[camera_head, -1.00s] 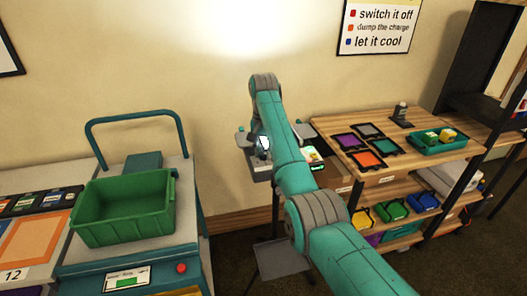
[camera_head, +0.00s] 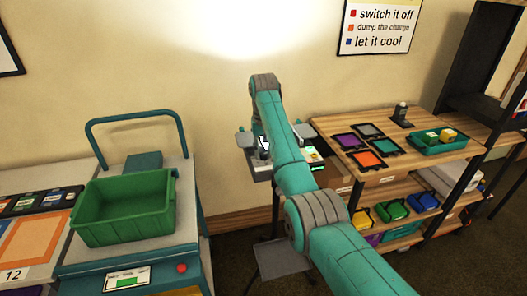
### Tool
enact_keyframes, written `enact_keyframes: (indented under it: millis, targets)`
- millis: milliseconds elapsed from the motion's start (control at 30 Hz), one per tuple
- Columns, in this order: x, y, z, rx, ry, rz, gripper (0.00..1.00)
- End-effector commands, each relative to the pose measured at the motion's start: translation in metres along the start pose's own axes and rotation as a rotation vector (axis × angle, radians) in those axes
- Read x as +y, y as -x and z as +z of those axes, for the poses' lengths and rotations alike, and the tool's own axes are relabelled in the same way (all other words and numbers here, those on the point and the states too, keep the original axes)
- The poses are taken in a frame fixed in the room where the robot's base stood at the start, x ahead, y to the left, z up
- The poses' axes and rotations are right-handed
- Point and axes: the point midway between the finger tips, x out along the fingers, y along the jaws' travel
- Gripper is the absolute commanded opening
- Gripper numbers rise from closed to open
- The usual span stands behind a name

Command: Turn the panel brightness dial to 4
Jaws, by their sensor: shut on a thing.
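My gripper (camera_head: 263,146) is at the small grey device (camera_head: 245,139) by the wall, partly behind my own teal arm. It is shut on a small part there, which I take to be the panel brightness dial. The dial itself is hidden by the gripper and arm, so its number cannot be read. A small lit screen (camera_head: 313,155) shows just right of the arm.
A green bin (camera_head: 125,212) stands on the cart at left. At right, a wooden shelf (camera_head: 340,180) holds coloured trays, a teal tray (camera_head: 440,146) with yellow and green items, and several coloured bins below. A wall sign (camera_head: 378,27) hangs above.

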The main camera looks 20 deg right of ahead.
Motion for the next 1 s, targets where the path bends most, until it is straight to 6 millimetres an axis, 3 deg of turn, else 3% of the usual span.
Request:
enact_keyframes:
  millis: [667, 700, 767, 800, 1000]
  targets:
    - [-0.0001, -0.0006, 0.0004, -0.002, 0.082, 0.0, 0.0]
    - [-0.0001, -0.0006, 0.0004, -0.002, 0.082, 0.0, 0.33]
    - [-0.0001, -0.0006, 0.0003, -0.002, 0.081, 0.0, 0.48]
    - [-0.0001, -0.0005, 0.0003, -0.001, 0.081, 0.0, 0.54]
    - [-0.0002, -0.0003, 0.0002, -0.001, 0.081, 0.0, 0.54]
